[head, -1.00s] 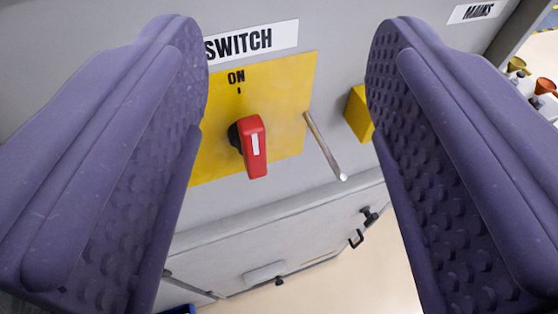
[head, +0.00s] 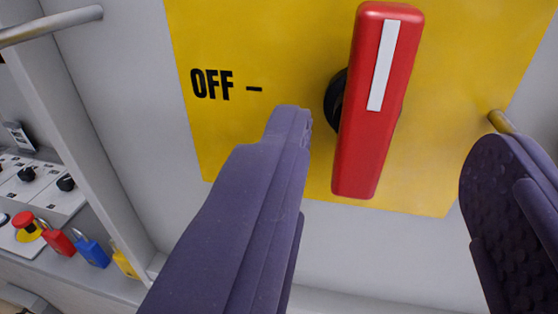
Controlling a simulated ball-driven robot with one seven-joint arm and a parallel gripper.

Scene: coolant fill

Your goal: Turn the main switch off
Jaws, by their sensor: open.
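The main switch is a red handle (head: 376,110) with a white stripe, on a black shaft in front of a yellow plate (head: 270,45). The handle stands nearly upright, its top tilted a little right. An "OFF" label with a tick mark (head: 225,85) is printed to its left. The "ON" label is out of the picture. My gripper (head: 385,140) is open. Its left finger is left of and below the handle, its right finger far to the right. The handle shows between the fingers, with no visible contact.
A metal rod (head: 502,122) sticks out at the plate's right, close to my right finger. Another bar (head: 50,25) is at upper left. At lower left are a red padlock (head: 56,238), a blue padlock (head: 92,250), a yellow padlock (head: 125,262) and a red push button (head: 24,220).

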